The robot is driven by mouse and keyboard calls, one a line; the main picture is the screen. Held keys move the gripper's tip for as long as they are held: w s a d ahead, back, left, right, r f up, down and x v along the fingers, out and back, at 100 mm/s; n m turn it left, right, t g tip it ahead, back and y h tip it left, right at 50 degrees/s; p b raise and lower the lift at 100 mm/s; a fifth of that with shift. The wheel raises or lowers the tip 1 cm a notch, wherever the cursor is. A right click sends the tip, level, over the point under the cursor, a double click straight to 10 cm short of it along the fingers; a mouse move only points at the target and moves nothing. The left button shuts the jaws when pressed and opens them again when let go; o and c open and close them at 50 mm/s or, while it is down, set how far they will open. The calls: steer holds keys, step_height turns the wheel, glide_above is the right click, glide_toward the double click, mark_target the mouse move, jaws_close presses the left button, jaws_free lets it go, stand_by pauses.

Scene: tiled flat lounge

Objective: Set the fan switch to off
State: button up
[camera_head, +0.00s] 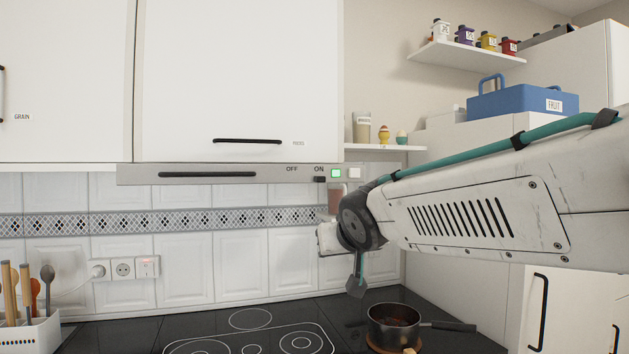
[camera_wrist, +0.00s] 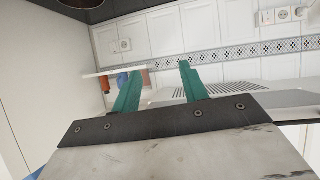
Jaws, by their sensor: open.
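The fan switch (camera_head: 319,179) is a small black slider on the grey range hood's front strip (camera_head: 222,174). It sits at the right, under the word ON, and OFF is printed to its left. A green light (camera_head: 336,173) glows beside it. My gripper shows in the wrist view with two teal fingers spread apart (camera_wrist: 160,69) and nothing between them. In the head view the end of my arm is below and to the right of the switch, and the fingers cannot be made out there. The switch cannot be made out in the wrist view.
White cabinets (camera_head: 240,70) stand above the hood. A pot (camera_head: 394,325) sits on the black hob at the lower right. A utensil holder (camera_head: 30,333) is at the lower left. In the wrist view, the hood's vented underside (camera_wrist: 235,91) lies right of the fingers.

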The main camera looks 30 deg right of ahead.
mark_target(322, 179)
steer(key=w+d+r+t, duration=0.2)
steer(key=w+r+t, duration=0.1)
steer(key=r, duration=0.3)
steer(key=w+d+r+t, duration=0.2)
steer(key=w+r+t, duration=0.1)
steer(key=r, duration=0.3)
steer(key=shift+n, duration=0.4)
steer(key=x, duration=0.8)
steer(key=shift+w+a+r, duration=0.15)
steer(key=shift+r, duration=0.2)
jaws_close()
